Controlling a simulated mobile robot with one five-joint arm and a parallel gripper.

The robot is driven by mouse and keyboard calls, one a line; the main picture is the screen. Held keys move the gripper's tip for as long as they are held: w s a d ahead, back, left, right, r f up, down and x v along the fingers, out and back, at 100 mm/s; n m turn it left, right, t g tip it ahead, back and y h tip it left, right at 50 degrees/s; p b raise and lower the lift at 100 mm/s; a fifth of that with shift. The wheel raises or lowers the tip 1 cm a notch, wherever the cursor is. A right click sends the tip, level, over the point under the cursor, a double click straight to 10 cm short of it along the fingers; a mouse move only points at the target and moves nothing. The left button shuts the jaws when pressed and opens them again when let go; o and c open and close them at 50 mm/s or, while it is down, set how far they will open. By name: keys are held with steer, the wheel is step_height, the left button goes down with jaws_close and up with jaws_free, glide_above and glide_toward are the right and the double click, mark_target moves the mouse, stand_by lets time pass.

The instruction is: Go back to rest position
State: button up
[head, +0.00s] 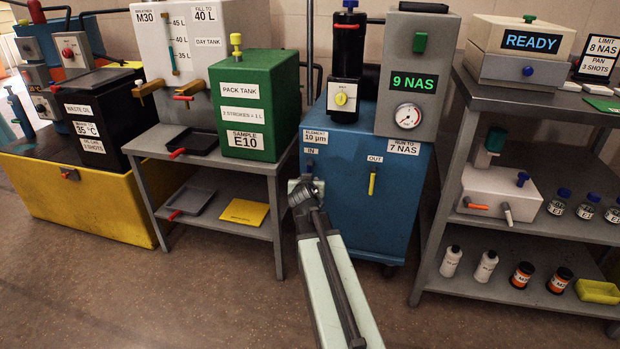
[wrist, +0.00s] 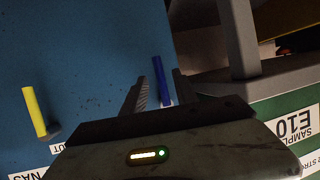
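My arm reaches up from the bottom of the head view. My gripper (head: 304,186) is at the left front face of the blue filter cart (head: 345,225), below the IN label. In the wrist view my gripper (wrist: 160,92) has its two fingers apart. A dark blue lever (wrist: 160,75) on the cart's face shows between the fingers, with a gap beside it. Whether a finger touches it I cannot tell.
A grey bench (head: 215,165) with the green pack tank (head: 252,105) stands close left of my gripper. A grey shelf (head: 480,225) with bottles and jars stands at right. A yellow bund (head: 95,205) is at far left. The floor (head: 180,300) in front is clear.

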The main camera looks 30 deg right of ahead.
steer(key=p+v, duration=0.1)
steer(key=v, duration=0.3)
steer(key=shift+s+a+r, duration=0.1)
steer(key=shift+s, duration=0.1)
